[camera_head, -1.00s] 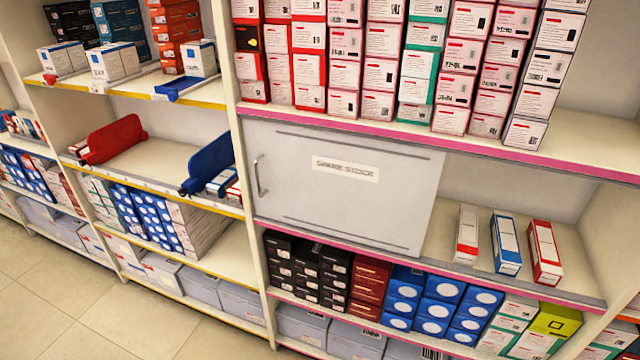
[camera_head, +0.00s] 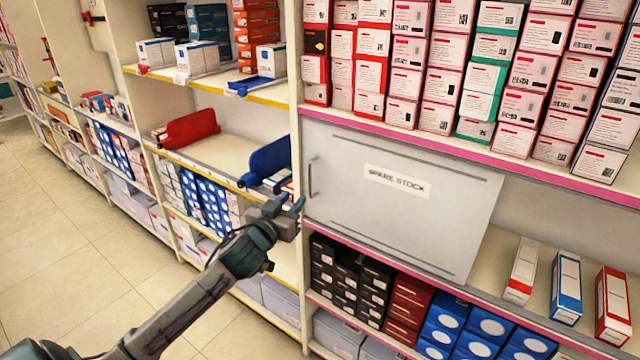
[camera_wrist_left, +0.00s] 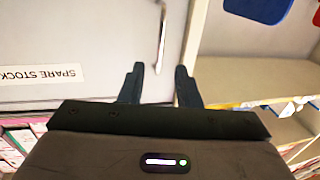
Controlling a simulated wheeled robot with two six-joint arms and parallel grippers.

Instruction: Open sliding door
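The grey sliding door (camera_head: 400,220) labelled "SPARE STOCK" covers the left part of a middle shelf bay. Its vertical metal handle (camera_head: 310,178) is near the door's left edge. My left gripper (camera_head: 286,203) is in front of the shelf upright, a little left of and below the handle in the head view. In the left wrist view, the gripper (camera_wrist_left: 158,72) is open and empty, fingers apart. The handle (camera_wrist_left: 161,38) stands beyond the fingertips, roughly in line with the gap between them, and looks apart from them. My right gripper is not in view.
The compartment right of the door is open and holds three upright boxes (camera_head: 566,288). Stacked boxes (camera_head: 430,60) fill the shelf above, and dark, brown and blue boxes (camera_head: 405,318) the shelf below. A blue divider (camera_head: 264,162) stands left of the upright. Floor at left is clear.

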